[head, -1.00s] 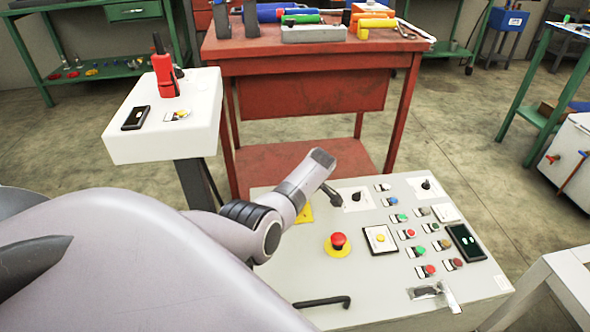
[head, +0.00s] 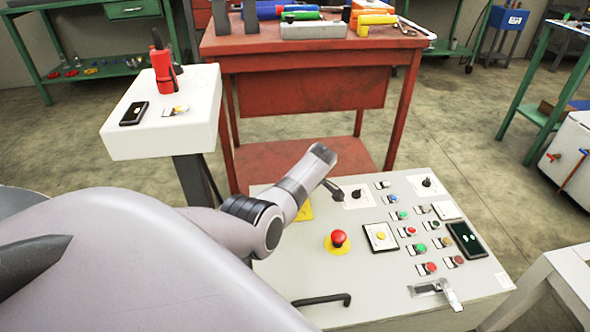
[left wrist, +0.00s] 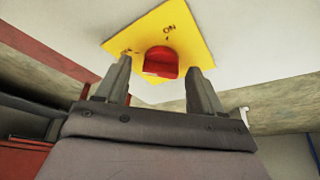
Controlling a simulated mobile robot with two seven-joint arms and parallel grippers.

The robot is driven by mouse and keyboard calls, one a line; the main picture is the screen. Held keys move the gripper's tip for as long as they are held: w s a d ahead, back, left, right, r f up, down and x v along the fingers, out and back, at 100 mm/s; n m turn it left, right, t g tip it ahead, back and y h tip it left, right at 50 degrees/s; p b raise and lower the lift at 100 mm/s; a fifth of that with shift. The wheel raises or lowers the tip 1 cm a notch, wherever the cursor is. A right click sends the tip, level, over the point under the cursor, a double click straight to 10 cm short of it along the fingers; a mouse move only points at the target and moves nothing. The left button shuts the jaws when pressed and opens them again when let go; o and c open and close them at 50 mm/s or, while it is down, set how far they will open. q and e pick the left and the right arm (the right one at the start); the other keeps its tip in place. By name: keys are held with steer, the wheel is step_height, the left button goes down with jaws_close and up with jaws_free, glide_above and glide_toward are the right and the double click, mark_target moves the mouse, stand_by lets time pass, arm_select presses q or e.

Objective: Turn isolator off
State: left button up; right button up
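The isolator is a red rotary knob (left wrist: 160,62) on a yellow plate (left wrist: 178,22) with "ON" printed on it, seen in the left wrist view. In the head view only part of the yellow plate (head: 306,212) shows behind my left arm; the knob is hidden there. My left gripper (left wrist: 160,68) is open, with one finger on each side of the knob. A gap shows between each finger and the knob in this view. In the head view the left gripper (head: 332,190) hangs over the panel's far left part. My right gripper is not in view.
The sloped grey panel (head: 375,285) carries a red emergency button (head: 338,238), black rotary switches, several small push buttons, a dark display (head: 466,239) and a black handle (head: 322,300). A white pedestal (head: 150,145) and a red workbench (head: 300,60) stand behind it.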

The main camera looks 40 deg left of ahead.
mark_target(303, 213)
arm_select(q)
steer(key=shift+d+r, duration=0.15)
steer(key=shift+r, duration=0.15)
steer(key=p+v, duration=0.3)
steer(key=v, duration=0.2)
steer(key=shift+r, duration=0.1)
steer(key=shift+d+r+p, duration=0.3)
steer(key=shift+r+p, duration=0.05)
steer(key=shift+r, duration=0.25)
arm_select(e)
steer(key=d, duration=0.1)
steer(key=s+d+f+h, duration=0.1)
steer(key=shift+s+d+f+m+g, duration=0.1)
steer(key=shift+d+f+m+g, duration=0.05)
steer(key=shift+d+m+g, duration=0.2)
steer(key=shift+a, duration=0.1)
